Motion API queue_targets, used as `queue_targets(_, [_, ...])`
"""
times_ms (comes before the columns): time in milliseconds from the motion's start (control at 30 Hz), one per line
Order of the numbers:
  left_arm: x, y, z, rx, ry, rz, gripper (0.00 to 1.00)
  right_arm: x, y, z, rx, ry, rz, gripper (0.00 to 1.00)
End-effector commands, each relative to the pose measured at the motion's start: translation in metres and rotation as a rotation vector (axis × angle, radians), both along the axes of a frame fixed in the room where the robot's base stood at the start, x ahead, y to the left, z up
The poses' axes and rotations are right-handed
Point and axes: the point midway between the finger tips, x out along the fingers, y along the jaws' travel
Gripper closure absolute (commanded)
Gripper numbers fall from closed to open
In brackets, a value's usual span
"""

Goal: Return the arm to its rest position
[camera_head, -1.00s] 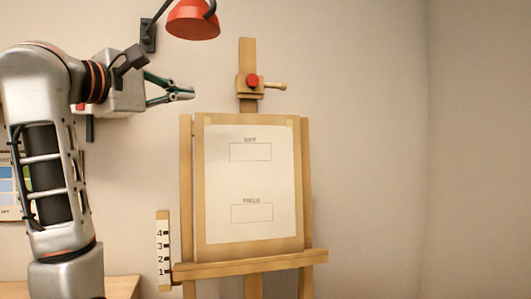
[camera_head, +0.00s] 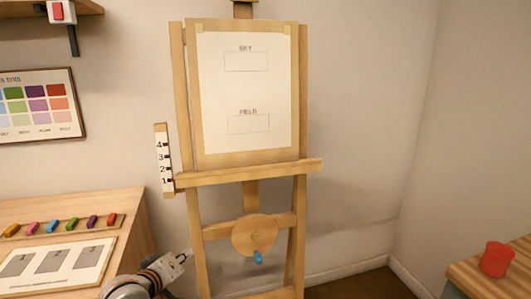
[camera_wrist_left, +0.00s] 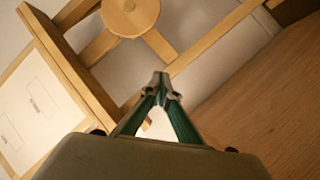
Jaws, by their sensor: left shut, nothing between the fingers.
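My left arm comes in low at the bottom left of the head view. Its gripper (camera_head: 184,256) is low in front of the wooden table's right side, to the left of the easel legs. In the left wrist view the green fingers (camera_wrist_left: 160,88) meet at their tips, with nothing between them. The wooden easel (camera_head: 250,172) stands at the centre, holding a white sheet (camera_head: 246,92) with empty SKY and FIELD boxes. My right gripper is not in view.
The table (camera_head: 125,203) at left bears a row of coloured pigment sticks (camera_head: 72,225) and a card with numbered grey slots (camera_head: 55,262). A colour chart (camera_head: 40,105) hangs above. A red cup (camera_head: 496,259) stands on a surface at far right.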

Motion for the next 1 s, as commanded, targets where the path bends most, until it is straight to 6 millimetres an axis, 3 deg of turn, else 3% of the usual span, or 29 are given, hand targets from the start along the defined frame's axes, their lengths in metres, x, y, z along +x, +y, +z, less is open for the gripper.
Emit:
queue_targets(33, [-0.022, 0.000, -0.035, 0.060, 0.019, -0.017, 1.00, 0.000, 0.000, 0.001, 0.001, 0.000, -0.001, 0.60])
queue_targets(200, [-0.093, 0.000, -0.121, 0.278, 0.045, -0.098, 1.00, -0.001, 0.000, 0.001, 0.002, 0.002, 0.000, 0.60])
queue_targets(400, [-0.195, -0.007, -0.201, 0.522, 0.067, -0.235, 1.00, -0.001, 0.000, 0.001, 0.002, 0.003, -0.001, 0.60])
queue_targets(500, [-0.247, -0.013, -0.228, 0.629, 0.068, -0.312, 1.00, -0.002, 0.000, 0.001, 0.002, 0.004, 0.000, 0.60])
queue_targets(600, [-0.292, -0.018, -0.246, 0.715, 0.067, -0.382, 1.00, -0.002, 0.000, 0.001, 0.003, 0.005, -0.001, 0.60])
queue_targets(733, [-0.330, -0.024, -0.257, 0.784, 0.058, -0.444, 1.00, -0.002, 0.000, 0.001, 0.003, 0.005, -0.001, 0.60])
queue_targets(833, [-0.343, -0.026, -0.260, 0.810, 0.054, -0.468, 1.00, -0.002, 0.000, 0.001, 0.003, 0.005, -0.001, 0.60])
queue_targets(1000, [-0.346, -0.026, -0.261, 0.817, 0.050, -0.473, 1.00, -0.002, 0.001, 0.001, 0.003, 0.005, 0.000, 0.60])
